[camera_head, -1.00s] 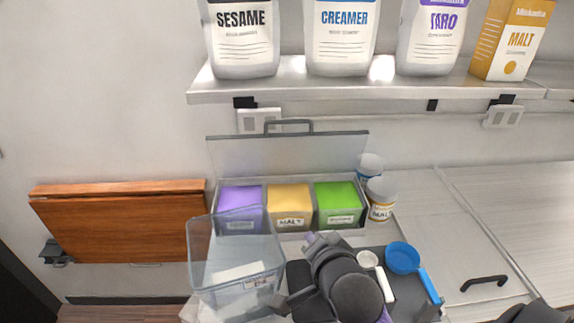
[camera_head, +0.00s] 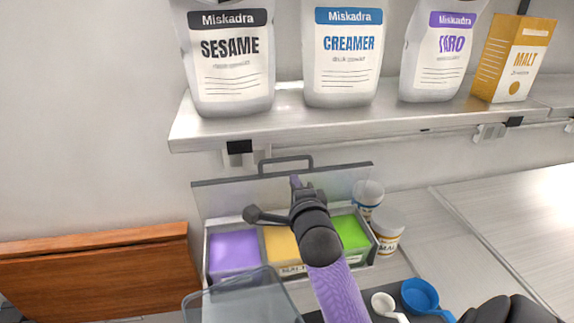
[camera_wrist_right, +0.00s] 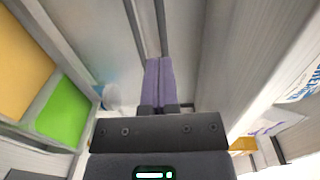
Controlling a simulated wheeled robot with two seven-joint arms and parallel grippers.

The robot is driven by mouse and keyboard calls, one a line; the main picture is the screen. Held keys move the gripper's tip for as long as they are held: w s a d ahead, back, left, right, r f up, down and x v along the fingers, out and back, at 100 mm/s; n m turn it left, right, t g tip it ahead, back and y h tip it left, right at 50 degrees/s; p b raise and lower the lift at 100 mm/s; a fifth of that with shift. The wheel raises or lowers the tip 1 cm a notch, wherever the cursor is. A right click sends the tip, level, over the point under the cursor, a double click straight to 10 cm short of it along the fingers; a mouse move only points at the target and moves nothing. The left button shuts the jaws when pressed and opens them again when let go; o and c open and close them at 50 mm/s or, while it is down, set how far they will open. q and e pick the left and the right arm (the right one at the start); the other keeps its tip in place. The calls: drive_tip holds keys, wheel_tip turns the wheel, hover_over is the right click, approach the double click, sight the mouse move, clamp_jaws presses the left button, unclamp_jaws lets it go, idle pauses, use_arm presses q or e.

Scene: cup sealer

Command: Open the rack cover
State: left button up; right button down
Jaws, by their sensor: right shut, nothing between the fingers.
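The rack (camera_head: 235,277) holds purple, yellow and green compartments, all open at the top. Its clear cover (camera_head: 235,197) stands raised and upright at the rack's back, with a grey handle (camera_head: 286,163) on its upper edge. My right gripper (camera_head: 296,183) is shut and empty, in front of the cover and just below the handle; I cannot tell whether it touches the cover. Its purple fingers (camera_wrist_right: 158,82) are together in the right wrist view, where the yellow and green compartments (camera_wrist_right: 63,110) lie to the left. My left gripper is not in view.
A shelf (camera_head: 300,120) with several powder packs hangs above the cover. Two cups (camera_head: 387,240) stand right of the rack. A clear bin (camera_head: 240,300), a white spoon (camera_head: 385,304) and a blue scoop (camera_head: 420,296) are in front. The right counter is clear.

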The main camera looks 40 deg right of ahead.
sight(286, 158)
drive_tip(key=x, duration=0.7)
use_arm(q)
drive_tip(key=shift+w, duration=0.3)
use_arm(e)
drive_tip(key=shift+w+r, duration=0.1)
drive_tip(key=shift+w, duration=0.05)
drive_tip(key=w+p, duration=0.1)
drive_tip(key=w+d+r+g+y+p, duration=0.1)
drive_tip(key=p, duration=0.1)
drive_tip(key=shift+w+d+r+g, duration=0.1)
drive_tip(key=shift+w+d+g, duration=0.1)
drive_tip(key=shift+g, duration=0.1)
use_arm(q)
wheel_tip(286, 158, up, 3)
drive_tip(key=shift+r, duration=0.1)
use_arm(e)
drive_tip(key=shift+w+d+f+g+y, duration=0.2)
drive_tip(key=shift+w+d+g, duration=0.15)
drive_tip(key=shift+w, duration=0.25)
drive_tip(key=shift+w+d+f+g+y, duration=0.2)
drive_tip(key=shift+w+d+g, duration=0.15)
drive_tip(key=shift+w, duration=0.3)
